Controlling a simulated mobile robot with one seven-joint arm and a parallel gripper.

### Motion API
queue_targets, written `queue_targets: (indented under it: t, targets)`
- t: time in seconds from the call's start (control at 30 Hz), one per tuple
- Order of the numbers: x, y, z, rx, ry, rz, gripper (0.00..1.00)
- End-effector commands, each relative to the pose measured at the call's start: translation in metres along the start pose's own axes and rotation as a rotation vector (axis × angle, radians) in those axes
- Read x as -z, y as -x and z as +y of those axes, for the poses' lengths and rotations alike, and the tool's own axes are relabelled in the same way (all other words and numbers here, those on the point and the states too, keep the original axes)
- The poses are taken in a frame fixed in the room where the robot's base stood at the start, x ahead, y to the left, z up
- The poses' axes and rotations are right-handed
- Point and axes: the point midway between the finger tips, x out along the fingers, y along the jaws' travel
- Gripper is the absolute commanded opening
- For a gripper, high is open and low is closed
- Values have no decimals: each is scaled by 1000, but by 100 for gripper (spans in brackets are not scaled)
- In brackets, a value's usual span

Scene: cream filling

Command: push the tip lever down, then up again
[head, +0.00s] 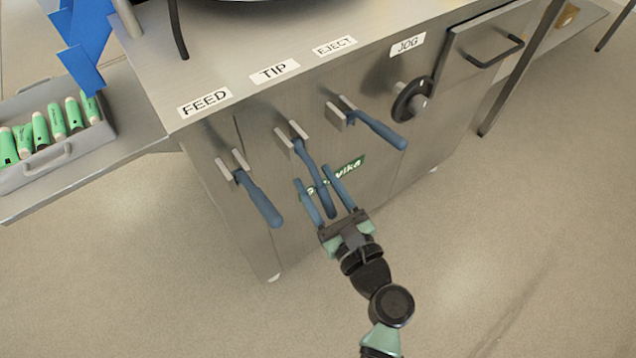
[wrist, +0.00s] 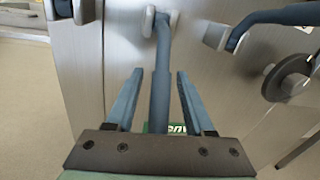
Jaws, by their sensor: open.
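The tip lever (head: 312,176) is the middle of three blue-handled levers on the front of the steel machine, below the TIP label (head: 274,71). Its handle hangs downward. My gripper (head: 319,184) is open, with its two blue fingers on either side of the lower part of the tip lever's handle. In the wrist view the tip lever (wrist: 160,85) runs down between the open fingers (wrist: 158,95), with a gap showing on each side. Whether a finger touches it I cannot tell.
The feed lever (head: 256,196) hangs at the left and the eject lever (head: 372,124) slants out at the right. A black jog knob (head: 411,100) is farther right. A tray (head: 60,160) of green tubes stands on a side shelf at the left. The floor in front is clear.

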Motion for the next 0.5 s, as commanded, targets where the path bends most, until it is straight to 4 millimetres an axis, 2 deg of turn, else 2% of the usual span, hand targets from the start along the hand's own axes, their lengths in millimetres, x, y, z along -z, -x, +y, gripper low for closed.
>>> queue_targets:
  t: [0.13, 0.4, 0.5]
  targets:
    - [0, 0, 0, 0, 0, 0, 51]
    - [0, 0, 0, 0, 0, 0, 3]
    - [0, 0, 0, 0, 0, 0, 0]
